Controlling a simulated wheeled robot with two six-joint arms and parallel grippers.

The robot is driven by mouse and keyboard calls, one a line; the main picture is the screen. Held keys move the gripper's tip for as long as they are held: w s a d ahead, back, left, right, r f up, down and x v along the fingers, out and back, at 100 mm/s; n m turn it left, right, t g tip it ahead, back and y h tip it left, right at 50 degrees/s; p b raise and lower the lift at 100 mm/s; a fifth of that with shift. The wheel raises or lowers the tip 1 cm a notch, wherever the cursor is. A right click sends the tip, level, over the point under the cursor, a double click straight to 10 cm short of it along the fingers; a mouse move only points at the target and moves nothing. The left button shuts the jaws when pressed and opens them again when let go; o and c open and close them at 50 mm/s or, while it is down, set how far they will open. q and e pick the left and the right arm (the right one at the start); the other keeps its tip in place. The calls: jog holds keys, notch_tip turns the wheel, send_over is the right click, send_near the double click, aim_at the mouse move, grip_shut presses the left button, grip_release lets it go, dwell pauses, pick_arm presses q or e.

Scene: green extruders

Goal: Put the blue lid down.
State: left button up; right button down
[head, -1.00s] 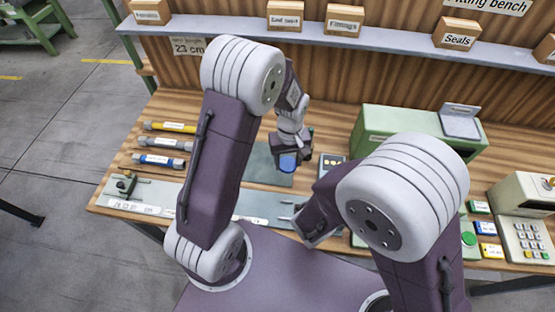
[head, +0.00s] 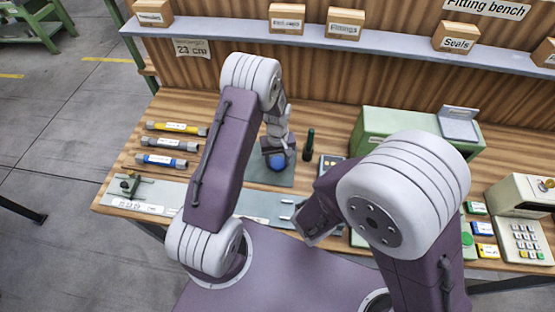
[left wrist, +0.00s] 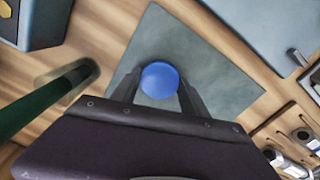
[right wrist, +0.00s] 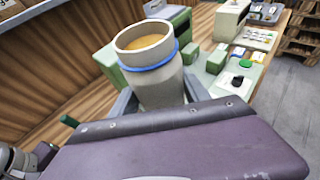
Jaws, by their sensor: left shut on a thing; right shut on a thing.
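The round blue lid (head: 277,162) is between the fingers of my left gripper (head: 278,153), over the grey-green mat (head: 284,180). In the left wrist view the blue lid (left wrist: 160,80) sits between the two dark fingertips, with the mat (left wrist: 215,85) behind it. I cannot tell whether the lid touches the mat. In the right wrist view my right gripper (right wrist: 160,98) is shut on a pale cylindrical container (right wrist: 158,85). It has an open top, a blue ring below the rim and an orange-brown inside. The head view hides this container.
A dark green upright cylinder (head: 308,145) stands just right of the mat. Yellow, grey and blue-marked tools (head: 165,144) lie at the left of the bench. A green machine (head: 385,135) stands at the right. A shelf with labelled boxes (head: 344,25) runs along the back.

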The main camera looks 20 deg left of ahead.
aim_at(277, 163)
pick_arm(q)
jog(key=shift+s+f, duration=0.15)
jog(key=shift+f, duration=0.1)
jog(key=o, duration=1.6)
jog(key=shift+c, duration=0.2)
notch_tip(277, 163, up, 13)
jog(key=b, duration=0.1)
jog(key=s+d+r+m, duration=0.1)
jog(key=s+m, duration=0.2)
jog(key=s, duration=0.4)
jog(key=s+d+r+m+t, duration=0.1)
jog(key=s+d+m, duration=0.1)
jog(key=s, duration=0.6)
jog(key=shift+s+d+m, duration=0.2)
jog(key=shift+d+m, duration=0.05)
jog(key=shift+m, duration=0.55)
